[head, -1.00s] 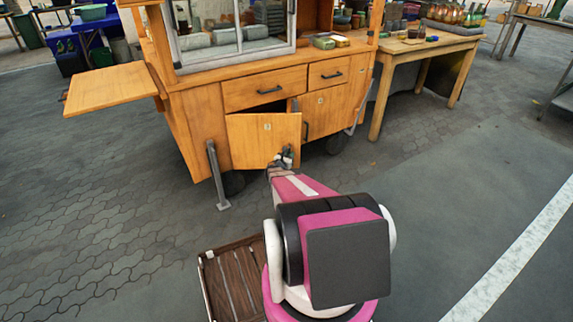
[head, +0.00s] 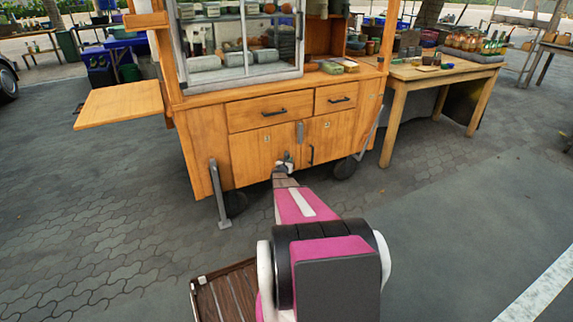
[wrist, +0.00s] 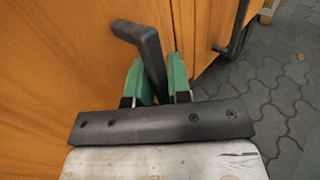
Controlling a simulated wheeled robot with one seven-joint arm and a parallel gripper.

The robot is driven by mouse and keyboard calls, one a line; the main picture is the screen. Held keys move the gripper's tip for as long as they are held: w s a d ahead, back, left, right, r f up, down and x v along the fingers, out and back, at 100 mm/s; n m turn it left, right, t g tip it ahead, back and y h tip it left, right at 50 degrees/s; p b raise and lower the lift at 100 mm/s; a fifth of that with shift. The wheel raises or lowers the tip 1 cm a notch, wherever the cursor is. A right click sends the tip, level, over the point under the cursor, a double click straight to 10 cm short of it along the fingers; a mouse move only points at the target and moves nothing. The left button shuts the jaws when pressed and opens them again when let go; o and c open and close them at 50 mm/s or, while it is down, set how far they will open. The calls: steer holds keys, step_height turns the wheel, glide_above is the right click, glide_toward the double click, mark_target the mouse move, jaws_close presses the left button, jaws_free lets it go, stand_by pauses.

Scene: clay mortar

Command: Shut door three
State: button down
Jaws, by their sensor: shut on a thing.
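The left lower door (head: 255,157) of the wooden cart is the one at my gripper; its small label is too small to read for certain. In the head view it looks flush, or almost flush, with the cart front. My gripper (head: 287,166) is at the door's right edge. In the wrist view, my gripper's green fingers (wrist: 158,78) are shut on the dark door handle (wrist: 151,52), one on each side. The door face (wrist: 80,60) fills the left of that view. The fingers partly hide the handle.
The right lower door (head: 328,137) beside it looks shut, with its own dark handle (head: 311,155). Two drawers are above. A cart leg (head: 217,195) stands at the left, and a wooden table (head: 435,75) stands at the right. The paving in front is open.

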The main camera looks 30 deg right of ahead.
steer(key=shift+w, duration=0.3)
steer(key=c, duration=1.1)
jaws_free()
steer(key=shift+a, duration=0.15)
steer(key=v, duration=1.1)
steer(key=shift+s+d, duration=0.15)
steer(key=shift+d, duration=0.1)
